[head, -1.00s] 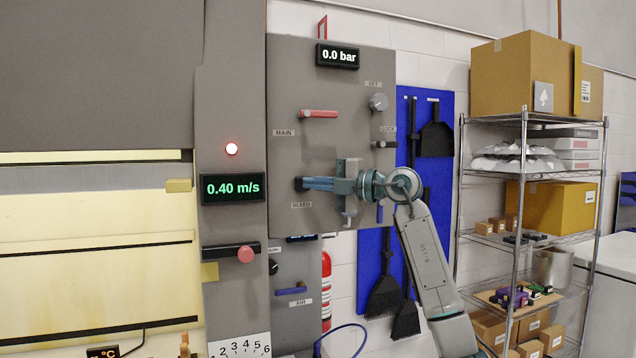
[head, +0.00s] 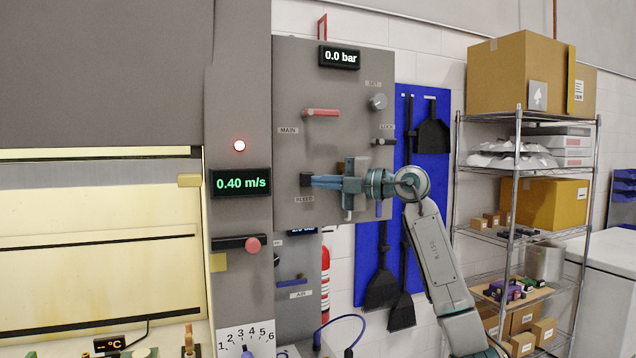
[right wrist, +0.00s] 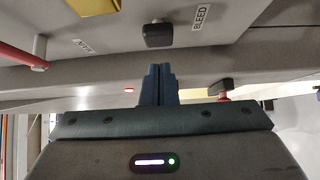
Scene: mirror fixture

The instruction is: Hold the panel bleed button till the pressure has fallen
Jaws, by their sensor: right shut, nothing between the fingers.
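The grey panel (head: 335,100) hangs on the wall in the head view, and its display (head: 339,57) reads 0.0 bar. The dark bleed button (head: 305,180) is at the panel's lower left, above the BLEED label (head: 305,199). My right gripper (head: 314,181) is shut and empty, its fingertips pointing at the button from the right. In the right wrist view, the shut fingers (right wrist: 158,72) line up below the button (right wrist: 158,35), with a small gap seen between them. My left gripper is not in view.
The panel also carries a red MAIN handle (head: 321,112), a SET knob (head: 377,102) and a LOCK switch (head: 383,141). A lower panel with a blue AIR handle (head: 291,282) sits below. A wire shelf (head: 515,220) with boxes stands right of my arm.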

